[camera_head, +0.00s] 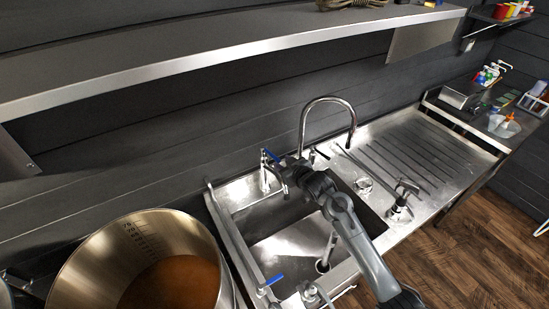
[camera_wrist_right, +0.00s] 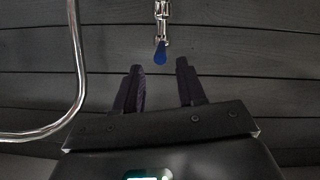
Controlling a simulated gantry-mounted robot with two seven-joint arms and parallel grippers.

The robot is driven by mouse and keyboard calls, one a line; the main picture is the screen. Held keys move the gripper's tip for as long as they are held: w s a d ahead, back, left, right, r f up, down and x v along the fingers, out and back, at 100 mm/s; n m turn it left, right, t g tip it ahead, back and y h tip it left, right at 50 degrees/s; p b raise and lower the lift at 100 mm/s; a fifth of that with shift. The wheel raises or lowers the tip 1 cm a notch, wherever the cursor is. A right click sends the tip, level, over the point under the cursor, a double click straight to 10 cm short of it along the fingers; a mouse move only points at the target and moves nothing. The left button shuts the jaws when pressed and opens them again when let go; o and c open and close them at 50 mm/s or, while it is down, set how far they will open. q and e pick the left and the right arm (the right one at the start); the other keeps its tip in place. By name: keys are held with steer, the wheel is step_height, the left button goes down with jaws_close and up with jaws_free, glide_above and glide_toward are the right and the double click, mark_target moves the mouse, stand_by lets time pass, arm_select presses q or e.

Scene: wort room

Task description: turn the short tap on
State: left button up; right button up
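The short tap (camera_head: 266,172) is chrome with a blue lever (camera_head: 271,155) and stands at the back left of the sink. My right gripper (camera_head: 284,161) is just to the right of this lever in the head view. In the right wrist view my right gripper (camera_wrist_right: 160,78) has its two dark fingers apart with nothing between them. A blue lever (camera_wrist_right: 160,53) on a chrome body shows just beyond the fingertips, in line with the gap and apart from both fingers. My left gripper is not in view.
A tall curved tap (camera_head: 329,99) rises behind the sink. A chrome pipe (camera_wrist_right: 77,75) curves along the left of the wrist view. A large steel pot (camera_head: 88,262) stands at left. A shelf (camera_head: 200,61) overhangs the back. The ribbed drainboard (camera_head: 440,145) is right.

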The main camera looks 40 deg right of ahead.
mark_target(275, 158)
steer(key=shift+x, duration=3.55)
steer(key=shift+a, duration=0.1)
jaws_close()
